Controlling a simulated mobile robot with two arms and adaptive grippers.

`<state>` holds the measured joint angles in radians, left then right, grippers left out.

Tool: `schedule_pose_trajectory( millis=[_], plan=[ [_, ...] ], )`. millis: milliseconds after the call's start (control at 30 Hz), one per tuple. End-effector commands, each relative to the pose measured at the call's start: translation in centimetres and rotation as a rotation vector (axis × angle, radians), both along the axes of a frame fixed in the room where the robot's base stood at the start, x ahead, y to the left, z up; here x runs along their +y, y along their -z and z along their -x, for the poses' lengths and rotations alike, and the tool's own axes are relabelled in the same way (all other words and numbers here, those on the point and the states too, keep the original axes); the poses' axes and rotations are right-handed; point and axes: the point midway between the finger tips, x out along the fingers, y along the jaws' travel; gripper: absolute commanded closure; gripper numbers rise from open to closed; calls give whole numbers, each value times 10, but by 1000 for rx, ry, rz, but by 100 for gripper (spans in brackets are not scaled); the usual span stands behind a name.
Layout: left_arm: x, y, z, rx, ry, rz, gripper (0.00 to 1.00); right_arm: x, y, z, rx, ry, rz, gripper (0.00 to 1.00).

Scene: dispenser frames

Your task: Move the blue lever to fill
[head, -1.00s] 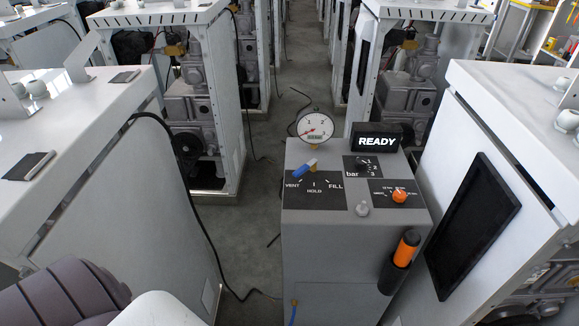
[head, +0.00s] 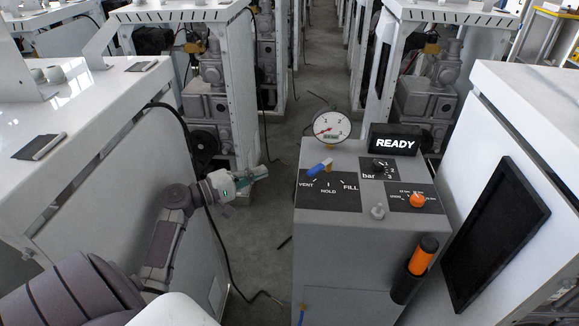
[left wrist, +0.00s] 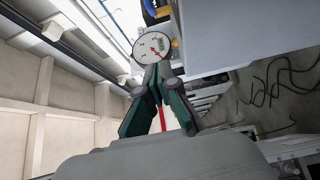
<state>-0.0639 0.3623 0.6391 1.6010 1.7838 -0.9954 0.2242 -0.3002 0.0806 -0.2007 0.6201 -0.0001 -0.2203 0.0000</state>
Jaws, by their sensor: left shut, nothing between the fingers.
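The blue lever (head: 318,168) sits on top of the grey dispenser cabinet (head: 350,235), above a black plate (head: 325,203) marked VENT, HOLD and FILL. Its handle slants down to the left, on the VENT side. My left gripper (head: 262,172) is shut and empty, left of the cabinet and apart from the lever. In the left wrist view the fingertips (left wrist: 160,72) are together, and a small blue piece, seemingly the lever, shows at the top edge. My right gripper is not in view.
A round gauge (head: 331,127) and a READY display (head: 394,143) stand behind the lever. An orange knob (head: 417,200), a small black knob (head: 379,166) and an orange-black handle (head: 421,258) are to the right. White cabinets flank both sides.

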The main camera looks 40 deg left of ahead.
Motion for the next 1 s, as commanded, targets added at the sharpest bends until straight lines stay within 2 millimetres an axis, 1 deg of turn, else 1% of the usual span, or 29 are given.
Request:
schedule_pose_trajectory(
  millis=[167,400,533,600,733,833,1000],
  plan=[
    [-9,-3,-22,-2,2,1,100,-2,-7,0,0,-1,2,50],
    [-29,-4,-70,-1,0,3,100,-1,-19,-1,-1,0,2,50],
    [-39,-3,-94,0,-1,1,100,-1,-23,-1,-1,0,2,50],
    [-53,-3,-88,4,2,2,100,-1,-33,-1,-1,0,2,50],
    [-68,-2,-86,2,0,0,100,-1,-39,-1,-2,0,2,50],
    [-74,0,-84,3,0,-1,100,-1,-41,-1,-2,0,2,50],
    [-77,1,-84,2,-2,-2,100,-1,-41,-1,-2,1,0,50]
  ],
)
